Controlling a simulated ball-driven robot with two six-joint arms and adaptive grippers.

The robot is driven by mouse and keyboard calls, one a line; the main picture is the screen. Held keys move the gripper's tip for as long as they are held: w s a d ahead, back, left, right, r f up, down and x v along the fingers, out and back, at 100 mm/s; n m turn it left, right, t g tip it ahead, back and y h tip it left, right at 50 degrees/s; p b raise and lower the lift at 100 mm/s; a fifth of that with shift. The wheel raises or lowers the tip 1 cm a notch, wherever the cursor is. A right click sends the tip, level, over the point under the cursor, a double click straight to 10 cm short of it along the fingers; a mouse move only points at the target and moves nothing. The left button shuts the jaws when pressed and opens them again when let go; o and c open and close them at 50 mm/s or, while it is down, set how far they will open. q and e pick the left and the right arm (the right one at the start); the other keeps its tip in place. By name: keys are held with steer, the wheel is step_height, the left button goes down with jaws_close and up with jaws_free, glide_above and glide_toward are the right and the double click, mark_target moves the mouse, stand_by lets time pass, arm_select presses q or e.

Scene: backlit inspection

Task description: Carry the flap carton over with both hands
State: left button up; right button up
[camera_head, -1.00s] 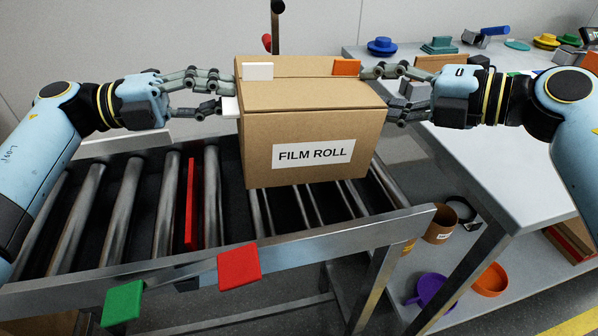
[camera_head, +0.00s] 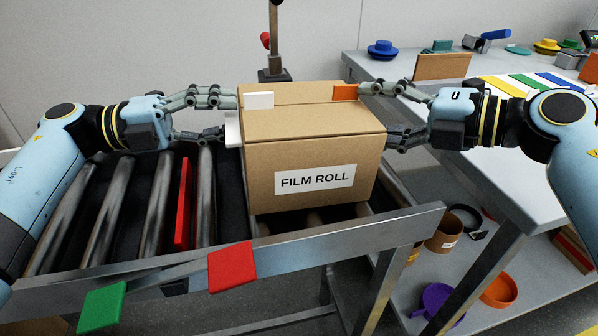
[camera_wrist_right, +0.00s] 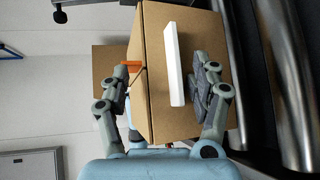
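The flap carton (camera_head: 310,160) is brown, labelled FILM ROLL, with a white tab and an orange tab (camera_head: 346,93) on top. It is over the roller conveyor; whether its bottom touches the rollers is unclear. My left gripper (camera_head: 228,117) has its spread fingers at the carton's left side, by a white strip. My right gripper (camera_head: 376,112) is at the right side, upper finger by the orange tab, lower fingertip partly hidden. The right wrist view shows the carton (camera_wrist_right: 170,85) and my right gripper's fingers (camera_wrist_right: 165,78) wide apart, on either side of another white strip.
The conveyor (camera_head: 100,215) has a front metal rail and a red bar among its rollers. Red (camera_head: 232,266) and green (camera_head: 103,307) plates are at the front. A post stands behind the carton. A grey table (camera_head: 470,165) with several objects is at right.

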arm_select(q)
steer(key=shift+o, duration=0.5)
steer(key=o, duration=0.8)
steer(key=shift+c, duration=0.2)
steer(key=s+a, duration=0.1)
steer(key=a, duration=1.1)
steer(key=shift+s, duration=0.35)
arm_select(e)
steer(key=shift+d, duration=0.1)
steer(key=o, duration=0.4)
